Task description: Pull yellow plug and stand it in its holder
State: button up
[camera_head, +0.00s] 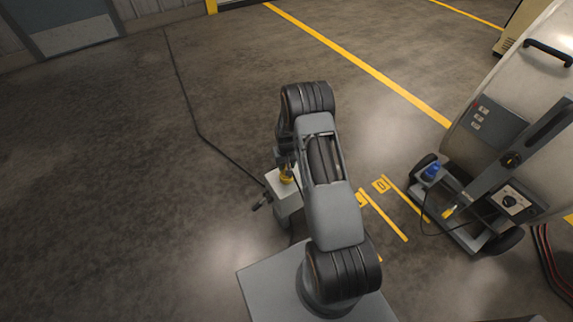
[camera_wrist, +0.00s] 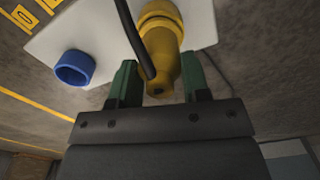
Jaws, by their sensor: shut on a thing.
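The yellow plug (camera_head: 287,178) is at the top of a pale box on a post in the head view, partly hidden by my arm. In the wrist view the yellow plug (camera_wrist: 163,45) has its wide end at the pale face of the box (camera_wrist: 100,30). My gripper (camera_wrist: 160,82) is shut on the plug's narrow body, one green finger on each side. In the head view my gripper (camera_head: 284,158) is small and dark above the box. I cannot tell whether the plug is fully seated, nor make out its holder with certainty.
A blue ring-shaped socket (camera_wrist: 74,68) is beside the plug on the box. A black cable crosses in front of the plug. At right stands a wheeled machine (camera_head: 480,130) with a blue fitting (camera_head: 431,172) and a small yellow piece (camera_head: 449,211). Floor at left is open apart from a cable.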

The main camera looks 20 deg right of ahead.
jog(key=shift+r+p, duration=2.1)
jog(key=shift+r, duration=1.5)
jog(key=shift+s+a+f, duration=0.1)
jog(key=shift+s+f, duration=0.05)
jog(key=shift+s, duration=0.25)
jog(key=s+a+r+p, duration=0.2)
jog(key=a+r+p, duration=0.1)
jog(key=r, duration=0.3)
jog(key=s+a+r+n+p, duration=0.1)
jog(key=s+a+r+p, duration=0.1)
jog(key=a+r+p, duration=0.2)
jog(key=s+a+r+p, duration=0.2)
jog(key=a+r+p, duration=0.1)
jog(key=r+p, duration=0.3)
notch_tip(320, 180, up, 2)
jog(key=shift+s+a+r+n, duration=0.2)
jog(key=shift+s+r+n, duration=0.1)
jog(key=shift+s, duration=0.1)
